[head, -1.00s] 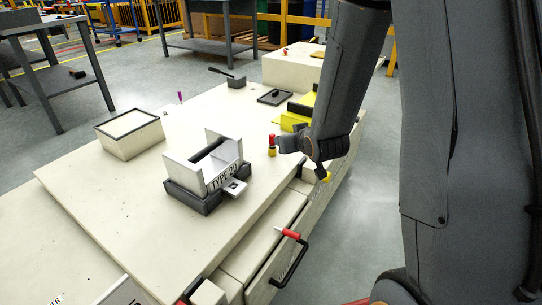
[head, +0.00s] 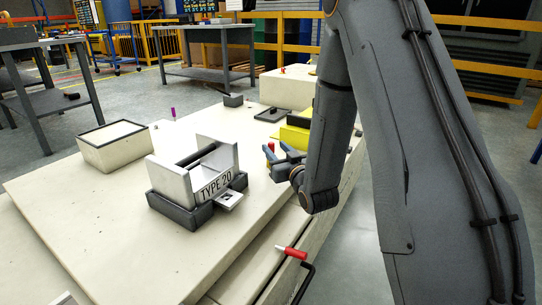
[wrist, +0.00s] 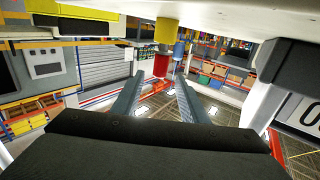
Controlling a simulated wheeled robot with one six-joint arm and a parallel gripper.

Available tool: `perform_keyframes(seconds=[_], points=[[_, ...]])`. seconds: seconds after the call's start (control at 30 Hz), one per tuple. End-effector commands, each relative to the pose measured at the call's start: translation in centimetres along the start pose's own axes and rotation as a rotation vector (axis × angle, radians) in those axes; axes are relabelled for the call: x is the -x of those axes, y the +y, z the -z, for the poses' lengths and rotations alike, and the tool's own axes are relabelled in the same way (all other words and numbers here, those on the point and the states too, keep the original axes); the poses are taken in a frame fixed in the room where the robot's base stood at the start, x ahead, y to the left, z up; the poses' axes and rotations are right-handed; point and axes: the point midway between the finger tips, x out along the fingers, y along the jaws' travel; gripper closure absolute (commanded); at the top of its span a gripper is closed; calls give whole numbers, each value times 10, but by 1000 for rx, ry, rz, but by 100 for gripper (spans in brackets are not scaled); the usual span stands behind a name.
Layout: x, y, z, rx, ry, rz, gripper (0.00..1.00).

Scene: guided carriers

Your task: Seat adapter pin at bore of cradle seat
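The adapter pin (head: 270,149), red on top and yellow below, stands upright on the bench, partly hidden by my gripper. In the wrist view, which looks upside down, its red part (wrist: 161,65) shows between and just beyond the fingertips. My gripper (head: 277,156) is open beside the pin, its two fingers spread; they also show in the wrist view (wrist: 158,82). The cradle (head: 212,187), marked TYPE 20, has light uprights on a dark base. Its small seat plate with a dark bore (head: 230,199) juts out at the front right. The bore is empty.
A light box (head: 113,154) stands at the left. Yellow blocks (head: 293,136) and a dark tray (head: 272,115) lie behind the pin. A red-ended handle (head: 291,252) juts from the bench's front edge.

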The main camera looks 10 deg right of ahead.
Motion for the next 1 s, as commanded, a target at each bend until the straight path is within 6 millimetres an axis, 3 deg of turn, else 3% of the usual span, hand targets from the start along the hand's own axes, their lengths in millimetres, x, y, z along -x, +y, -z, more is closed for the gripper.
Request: perform_keyframes(seconds=[0.3, 0.6, 0.63, 0.87, 1.0], points=[[-42, 0, 0, 1, 1, 2, 60], [-47, 1, 2, 0, -1, 0, 60], [-47, 1, 2, 0, -1, 0, 62], [-46, 1, 2, 0, -1, 0, 100], [-46, 1, 2, 0, 0, 0, 100]])
